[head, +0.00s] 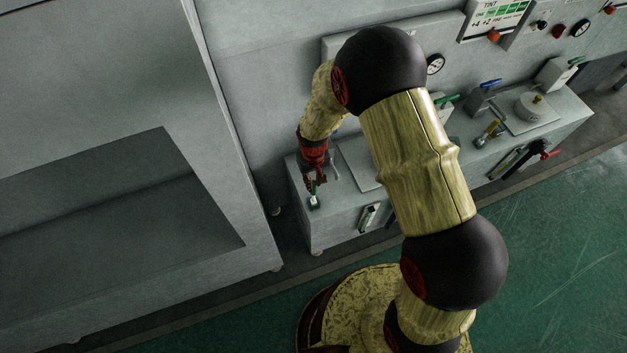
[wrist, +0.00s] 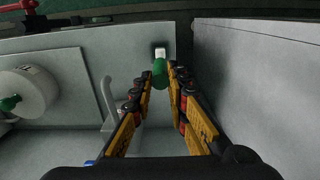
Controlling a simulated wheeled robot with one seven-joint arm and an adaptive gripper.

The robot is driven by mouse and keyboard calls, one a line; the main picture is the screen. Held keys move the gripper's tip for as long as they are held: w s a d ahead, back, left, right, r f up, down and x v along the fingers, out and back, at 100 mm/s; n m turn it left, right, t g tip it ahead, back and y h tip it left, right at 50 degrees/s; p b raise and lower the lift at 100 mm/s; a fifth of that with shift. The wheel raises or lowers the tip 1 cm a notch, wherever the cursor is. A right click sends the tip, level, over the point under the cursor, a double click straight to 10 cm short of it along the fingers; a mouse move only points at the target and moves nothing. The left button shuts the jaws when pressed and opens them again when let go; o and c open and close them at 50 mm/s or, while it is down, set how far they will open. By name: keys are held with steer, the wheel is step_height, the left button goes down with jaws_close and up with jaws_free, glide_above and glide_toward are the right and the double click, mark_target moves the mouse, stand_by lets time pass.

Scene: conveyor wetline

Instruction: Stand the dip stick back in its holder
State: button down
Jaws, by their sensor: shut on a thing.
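My gripper (head: 314,177) is at the left end of the grey bench, pointing down. In the wrist view my gripper (wrist: 160,72) has its fingertips closed on the green handle of the dip stick (wrist: 160,76). A bit of green of the dip stick (head: 313,188) also shows below the fingers in the head view. The small pale holder (head: 314,202) sits right under it near the bench corner; in the wrist view the holder (wrist: 160,52) shows just beyond the handle. The stick's lower part is hidden, so I cannot tell whether its tip is inside the holder.
A grey bent spout (wrist: 108,98) stands close left of my fingers in the wrist view. A round white lid (wrist: 27,90) with a green knob lies farther left. A tall grey cabinet wall (wrist: 255,75) is close on the right. Valves and a gauge (head: 435,64) line the bench's back panel.

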steer(key=shift+f+b, duration=0.35)
steer(key=shift+f, duration=0.25)
steer(key=c, duration=1.8)
jaws_free()
steer(key=shift+o, duration=0.7)
steer(key=shift+r, duration=0.15)
step_height(320, 180, up, 12)
